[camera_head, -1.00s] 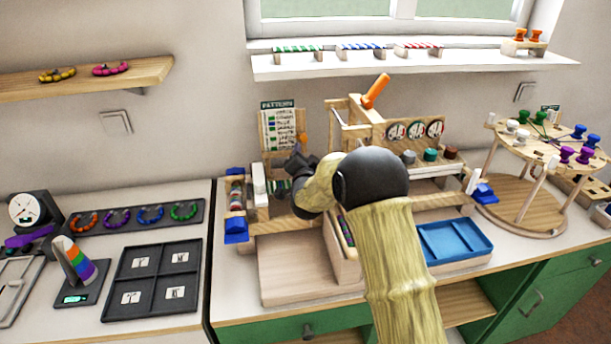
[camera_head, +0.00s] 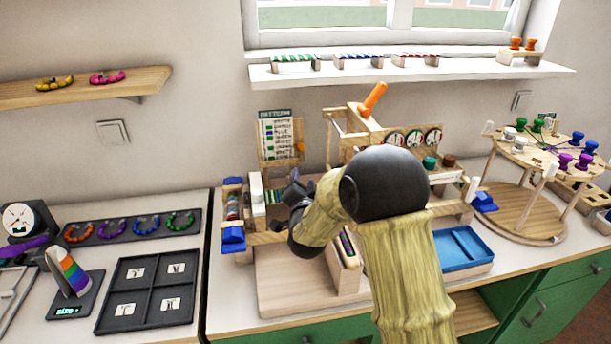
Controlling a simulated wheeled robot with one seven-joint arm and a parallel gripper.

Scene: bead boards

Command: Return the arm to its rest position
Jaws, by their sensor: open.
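My arm reaches up from the bottom of the head view, with a black joint and yellowish ribbed sleeves. My gripper (camera_head: 293,186) is at the far end of the arm, in front of the wooden bead loom (camera_head: 285,265). It is small and dark here, and the arm partly hides it. Its jaws are open, and I see nothing held between them. The pattern card (camera_head: 274,136) stands upright behind it. The arm covers the middle of the loom.
A blue tray (camera_head: 462,250) lies right of my arm. A round wooden stand with spools (camera_head: 525,212) is farther right. A black sorting tray (camera_head: 148,287) and a dark bead board (camera_head: 133,228) lie on the left counter. An orange handle (camera_head: 373,97) rises behind the arm.

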